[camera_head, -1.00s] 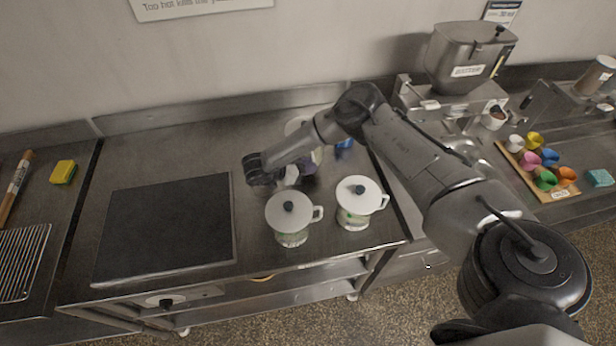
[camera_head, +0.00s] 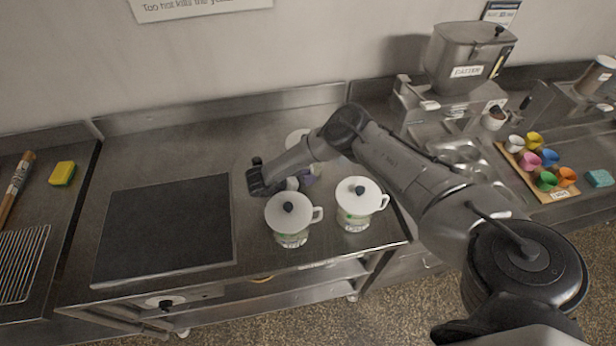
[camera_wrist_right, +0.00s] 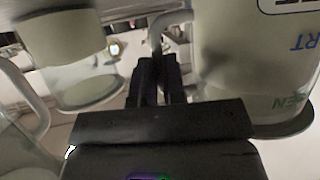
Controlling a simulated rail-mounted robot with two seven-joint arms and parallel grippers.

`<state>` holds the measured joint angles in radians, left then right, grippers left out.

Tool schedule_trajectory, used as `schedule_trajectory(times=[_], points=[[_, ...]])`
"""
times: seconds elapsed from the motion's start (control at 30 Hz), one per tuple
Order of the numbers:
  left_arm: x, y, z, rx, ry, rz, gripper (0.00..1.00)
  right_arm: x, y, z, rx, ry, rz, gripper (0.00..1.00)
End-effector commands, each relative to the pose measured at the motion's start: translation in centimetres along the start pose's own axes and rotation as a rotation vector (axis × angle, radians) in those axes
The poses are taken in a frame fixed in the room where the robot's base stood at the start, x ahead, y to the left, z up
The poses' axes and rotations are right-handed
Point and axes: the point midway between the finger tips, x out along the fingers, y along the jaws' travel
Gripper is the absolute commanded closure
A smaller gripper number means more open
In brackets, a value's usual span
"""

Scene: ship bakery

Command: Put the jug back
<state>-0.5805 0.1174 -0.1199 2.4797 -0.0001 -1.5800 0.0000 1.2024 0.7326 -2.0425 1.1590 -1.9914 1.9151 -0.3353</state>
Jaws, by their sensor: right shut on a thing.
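My right gripper (camera_wrist_right: 160,82) is shut on the handle of a pale jug (camera_wrist_right: 235,65) with blue and green lettering, in the right wrist view. In the head view my right gripper (camera_head: 284,184) is mostly hidden behind my own wrist. My left gripper is not in view.
A dark square plate (camera_head: 165,228) lies on the steel counter (camera_head: 165,145) to the left. The two front jugs stand close to my wrist. Clear counter lies behind the plate.

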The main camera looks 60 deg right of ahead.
Motion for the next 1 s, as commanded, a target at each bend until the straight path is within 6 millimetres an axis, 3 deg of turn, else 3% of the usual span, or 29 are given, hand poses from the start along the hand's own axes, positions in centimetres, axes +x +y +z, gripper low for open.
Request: schedule_trajectory(times=[0.07,0.1,0.33,0.73,1.0], points=[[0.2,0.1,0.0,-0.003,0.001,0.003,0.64,0.1,-0.1,0.2,0.003,0.001,0.0,1.0],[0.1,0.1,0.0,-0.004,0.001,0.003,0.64,0.1,0.0,0.2,0.0,0.0,0.0,0.85],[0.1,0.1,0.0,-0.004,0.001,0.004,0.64,0.1,0.0,0.2,0.0,0.0,0.0,0.64],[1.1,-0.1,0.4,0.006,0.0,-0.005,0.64,0.2,0.0,0.6,0.0,0.0,0.0,0.64],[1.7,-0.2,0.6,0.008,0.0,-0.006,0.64,-5.3,-0.2,0.3,0.001,-0.004,-0.003,0.64]])
